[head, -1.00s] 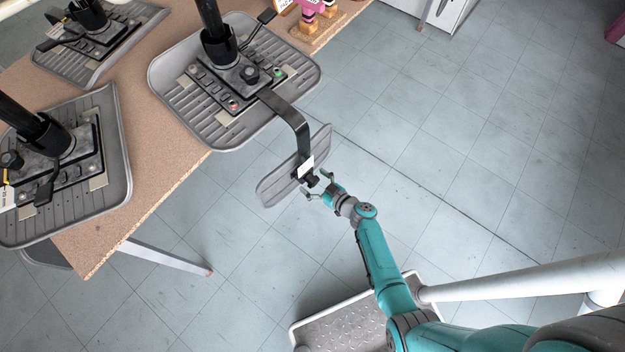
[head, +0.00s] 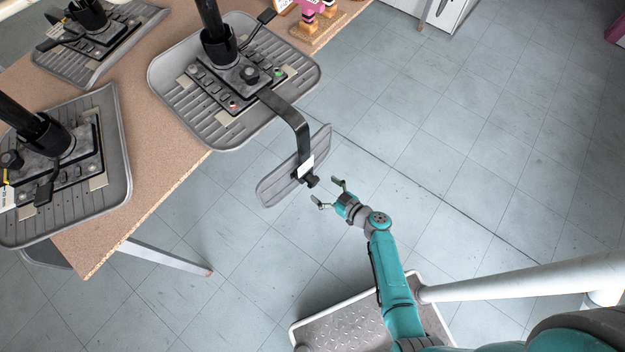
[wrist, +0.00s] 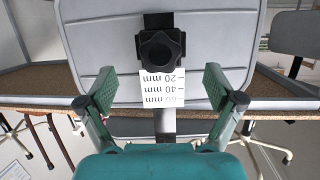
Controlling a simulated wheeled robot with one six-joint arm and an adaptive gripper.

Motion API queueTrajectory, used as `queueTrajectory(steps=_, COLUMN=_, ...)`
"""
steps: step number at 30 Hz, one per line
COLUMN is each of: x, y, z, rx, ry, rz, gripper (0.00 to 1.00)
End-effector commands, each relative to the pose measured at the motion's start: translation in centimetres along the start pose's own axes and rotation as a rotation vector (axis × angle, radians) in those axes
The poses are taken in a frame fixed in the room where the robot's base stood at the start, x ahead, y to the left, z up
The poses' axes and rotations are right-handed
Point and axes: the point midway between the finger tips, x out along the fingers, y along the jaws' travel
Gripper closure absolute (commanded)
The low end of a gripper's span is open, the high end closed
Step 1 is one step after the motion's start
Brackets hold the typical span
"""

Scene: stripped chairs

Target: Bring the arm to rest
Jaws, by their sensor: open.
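My gripper (head: 329,194) is open and empty, just to the right of and below a black knob (head: 313,181) on the nearest chair's grey backrest (head: 279,187). A gap shows between the fingertips and the knob. In the wrist view my gripper (wrist: 166,88) has its two green fingers wide apart. Between and beyond them are the black knob (wrist: 160,50) and a white scale label (wrist: 163,90) marked 20 mm and 40 mm. The label (head: 306,166) also shows in the head view. A bent black bar (head: 296,120) joins the backrest to the upturned seat (head: 180,118).
Two more stripped chair seats (head: 122,190) (head: 75,72) lie on the brown table (head: 200,185). A pink figure (head: 318,12) stands at its far edge. The tiled floor (head: 480,130) to the right is open. A white bar (head: 520,282) crosses the lower right.

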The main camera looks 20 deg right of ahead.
Motion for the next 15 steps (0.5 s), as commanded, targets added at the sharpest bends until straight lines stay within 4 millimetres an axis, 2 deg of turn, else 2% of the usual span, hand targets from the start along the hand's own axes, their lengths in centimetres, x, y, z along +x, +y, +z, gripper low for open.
queueTrajectory(steps=15, x=-0.57, y=-0.02, z=0.01, rx=0.000, ry=-0.001, rz=0.000, gripper=0.08)
